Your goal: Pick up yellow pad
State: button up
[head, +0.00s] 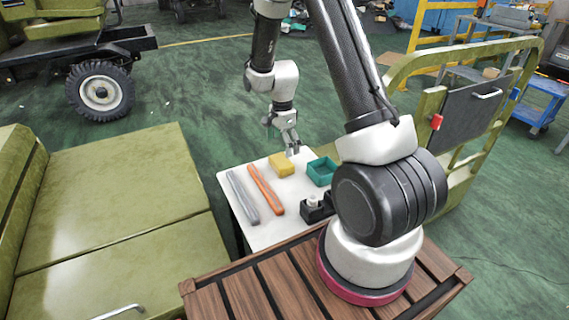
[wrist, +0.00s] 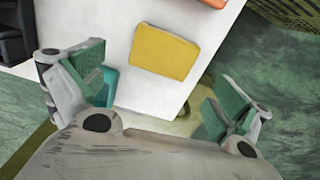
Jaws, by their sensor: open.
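The yellow pad (head: 281,164) is a small flat block lying on the white table (head: 236,178), near its far edge. In the wrist view the yellow pad (wrist: 165,53) lies ahead of my gripper (wrist: 152,97), roughly between the lines of its two fingers. My gripper (head: 291,146) is open and empty, above the far edge of the table and just beyond and to the right of the pad. It does not touch the pad. The green finger pads show wide apart in the wrist view.
An orange bar (head: 266,189) and a grey bar (head: 242,197) lie left of the pad. A teal open box (head: 321,171) stands to its right. A black holder with a white piece (head: 316,207) stands nearer. A green bench (head: 110,215) is left of the table.

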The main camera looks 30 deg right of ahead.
aim_at(281, 160)
jog(key=shift+f+m, duration=0.15)
jog(key=shift+m, duration=0.25)
jog(key=f, duration=0.7)
jog(key=shift+w+a+f, duration=0.2)
jog(key=shift+f, duration=0.1)
jog(key=shift+c, duration=0.2)
jog(key=c, duration=0.7)
